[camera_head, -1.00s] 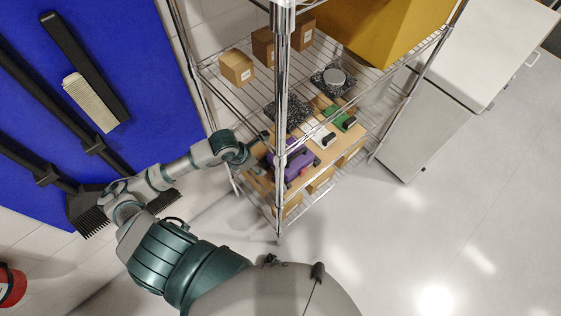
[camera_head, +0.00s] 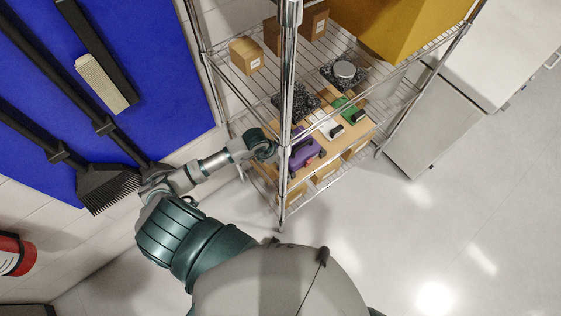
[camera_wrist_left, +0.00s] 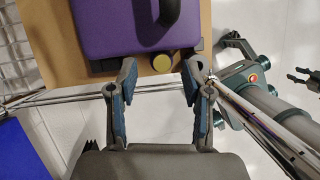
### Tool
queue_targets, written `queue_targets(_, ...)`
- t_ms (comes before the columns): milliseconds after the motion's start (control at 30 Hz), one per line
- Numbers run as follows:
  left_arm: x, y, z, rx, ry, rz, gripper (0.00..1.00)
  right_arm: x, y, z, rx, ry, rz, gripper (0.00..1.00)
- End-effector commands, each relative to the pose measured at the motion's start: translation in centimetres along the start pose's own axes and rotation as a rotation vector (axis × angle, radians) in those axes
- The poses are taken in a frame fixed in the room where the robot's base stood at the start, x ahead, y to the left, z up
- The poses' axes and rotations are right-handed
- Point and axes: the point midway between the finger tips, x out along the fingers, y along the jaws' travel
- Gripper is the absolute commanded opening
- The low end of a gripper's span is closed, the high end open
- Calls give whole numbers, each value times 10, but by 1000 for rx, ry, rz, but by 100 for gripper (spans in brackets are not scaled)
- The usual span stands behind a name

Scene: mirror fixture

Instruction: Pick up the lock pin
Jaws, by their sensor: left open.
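I cannot pick out a lock pin with certainty. A purple case (camera_wrist_left: 105,25) with a black handle (camera_wrist_left: 160,18) lies on a brown board (camera_wrist_left: 50,50) in the left wrist view. A round yellowish knob (camera_wrist_left: 162,62) is at the board's near edge, just beyond the fingertips. My left gripper (camera_wrist_left: 160,80) is open and empty, its fingers pointing at that edge. In the head view the purple case (camera_head: 304,153) is on the rack beside my left wrist; the fingers are hidden there. Dark prongs at the wrist view's right edge may be my right gripper (camera_wrist_left: 305,78).
A chrome rack post (camera_head: 287,100) stands in front of the wrist. A black brush (camera_head: 108,187) hangs on the blue panel (camera_head: 160,75) behind my arm. The floor at right is clear.

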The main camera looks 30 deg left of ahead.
Motion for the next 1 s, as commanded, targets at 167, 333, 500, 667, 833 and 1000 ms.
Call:
queue_targets(167,14,2,-1,0,-1,-1,50,0,0,0,0,0,0,40)
queue_targets(333,16,3,-4,-1,-1,-5,50,0,1,0,0,-1,2,40)
queue_targets(500,16,4,-6,-3,3,-8,18,0,2,1,0,-1,2,40)
queue_targets(667,18,1,-7,-3,9,-11,0,0,1,0,1,-1,1,40)
queue_targets(833,19,-1,-8,-3,16,-10,0,0,-2,0,2,0,-2,40)
queue_targets(1000,19,-1,-8,-4,15,-12,0,0,-1,0,2,0,-1,40)
